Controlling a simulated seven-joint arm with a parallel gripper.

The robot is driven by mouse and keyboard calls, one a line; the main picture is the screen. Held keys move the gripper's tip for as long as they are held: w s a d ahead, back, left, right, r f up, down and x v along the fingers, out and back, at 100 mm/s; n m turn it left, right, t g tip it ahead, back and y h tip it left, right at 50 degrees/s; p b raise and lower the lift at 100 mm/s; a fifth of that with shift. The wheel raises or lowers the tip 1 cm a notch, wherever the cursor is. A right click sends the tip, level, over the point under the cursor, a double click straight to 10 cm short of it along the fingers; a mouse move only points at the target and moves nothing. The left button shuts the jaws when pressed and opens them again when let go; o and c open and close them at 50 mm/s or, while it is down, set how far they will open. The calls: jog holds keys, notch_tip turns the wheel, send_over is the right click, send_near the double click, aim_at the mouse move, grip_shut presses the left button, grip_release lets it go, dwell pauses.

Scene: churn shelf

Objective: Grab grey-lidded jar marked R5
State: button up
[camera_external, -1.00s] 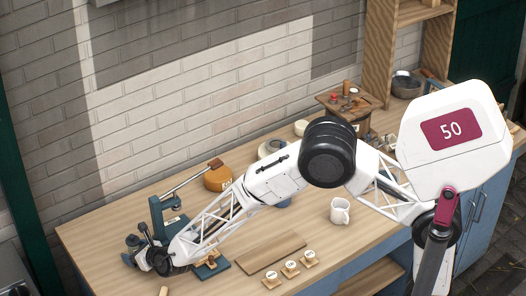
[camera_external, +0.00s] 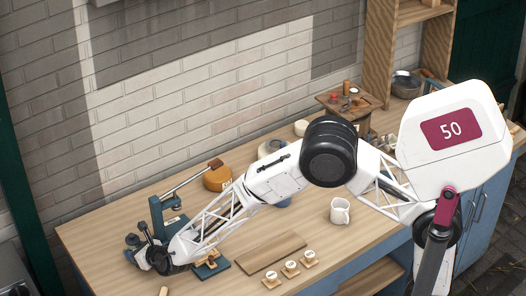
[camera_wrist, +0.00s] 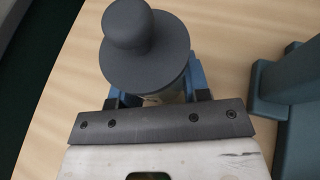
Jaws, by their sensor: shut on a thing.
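A jar with a dark grey knobbed lid (camera_wrist: 145,48) stands between the blue fingers of my gripper (camera_wrist: 152,84) in the wrist view. My gripper is shut on its body, just below the wide lid. The lid hides most of the body, and no R5 marking can be read. In the external view the grey lid (camera_external: 132,240) and my gripper (camera_external: 138,252) are at the left end of the bench, low over or at the wooden top; I cannot tell whether the jar touches it.
A blue-grey stand (camera_external: 168,218) rises close to the jar; a blue-grey block shows at right in the wrist view (camera_wrist: 285,85). An orange round container (camera_external: 217,180), a wooden board (camera_external: 270,252), several small labelled wooden pieces (camera_external: 290,267) and a white mug (camera_external: 340,211) are further right.

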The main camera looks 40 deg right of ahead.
aim_at(138, 245)
notch_tip(138, 245, up, 3)
jog(key=shift+f, duration=0.1)
jog(key=shift+s+d+r, duration=0.2)
jog(key=shift+s, duration=0.05)
jog(key=s+d, duration=0.3)
jog(key=s, duration=0.1)
jog(key=s+d+r, duration=0.1)
jog(key=s+d, duration=0.2)
jog(key=s, duration=0.1)
jog(key=s+d, duration=0.3)
jog(key=s, duration=0.1)
jog(key=shift+d+r, duration=0.2)
jog(key=shift+d, duration=0.15)
